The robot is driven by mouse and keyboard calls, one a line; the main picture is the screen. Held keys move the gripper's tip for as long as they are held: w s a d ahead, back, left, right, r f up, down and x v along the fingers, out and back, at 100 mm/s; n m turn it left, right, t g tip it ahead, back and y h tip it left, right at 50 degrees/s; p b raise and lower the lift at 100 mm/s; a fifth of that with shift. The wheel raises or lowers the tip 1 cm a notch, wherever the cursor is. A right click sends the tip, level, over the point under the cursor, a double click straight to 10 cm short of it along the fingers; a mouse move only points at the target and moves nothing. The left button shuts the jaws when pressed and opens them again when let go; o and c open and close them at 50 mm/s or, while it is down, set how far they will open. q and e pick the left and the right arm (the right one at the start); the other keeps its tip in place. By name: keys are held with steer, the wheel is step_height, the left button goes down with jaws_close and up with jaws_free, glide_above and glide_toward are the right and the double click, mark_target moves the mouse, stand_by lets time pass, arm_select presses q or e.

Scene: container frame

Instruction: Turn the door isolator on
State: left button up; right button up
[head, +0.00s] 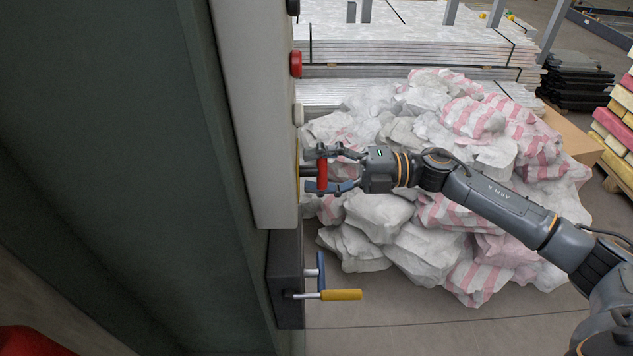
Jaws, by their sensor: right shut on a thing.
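The door isolator is a red rotary handle (322,174) on the side face of a pale grey control box (256,110), near the box's lower end. My right gripper (324,170) reaches in from the right. Its fingers are shut around the red handle, one above and one below, and hide part of it. I cannot tell the handle's exact turn angle from this view. My left gripper is not in the picture.
Above the handle, a white button (298,115) and a red button (296,64) stick out of the box. Below hangs a dark box (286,278) with a yellow-gripped crank (341,295). White and pink sacks (440,150) lie piled behind. The dark green panel (110,150) fills the left.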

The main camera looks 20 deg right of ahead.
steer(key=shift+n+b, duration=1.55)
steer(key=shift+n, duration=0.05)
steer(key=o, duration=1.2)
steer(key=shift+d, duration=0.1)
steer(key=v, duration=1.2)
